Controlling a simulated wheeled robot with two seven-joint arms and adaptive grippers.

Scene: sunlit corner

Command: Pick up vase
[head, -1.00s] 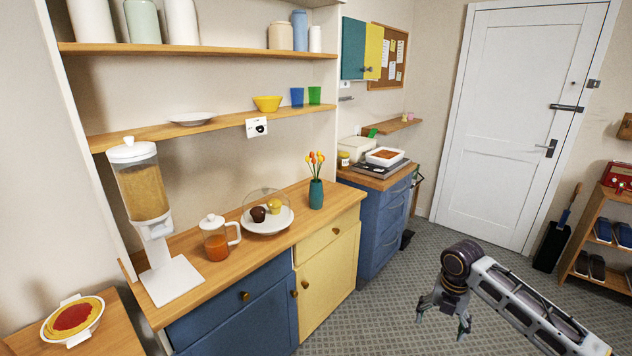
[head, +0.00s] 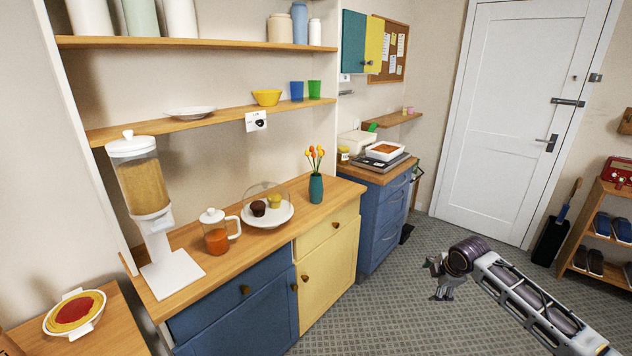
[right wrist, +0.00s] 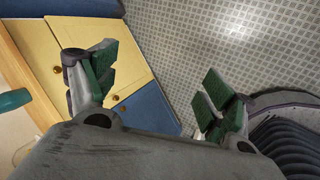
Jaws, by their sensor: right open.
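The teal vase (head: 316,188) with orange and yellow tulips stands upright on the wooden counter, near its right end, in the head view. A teal shape, likely the vase (right wrist: 13,100), shows at the left edge of the right wrist view. My right gripper (head: 437,280) is to the right of the counter and apart from the vase, over the floor. In the right wrist view its fingers (right wrist: 160,95) are spread, with nothing between them. My left gripper is not in view.
A domed plate with muffins (head: 267,215), a jug (head: 216,235) and a cereal dispenser (head: 145,190) stand left of the vase. A shelf (head: 215,122) runs above the counter. Blue and yellow cabinets (head: 328,262) are below. The floor (head: 380,320) near the gripper is clear.

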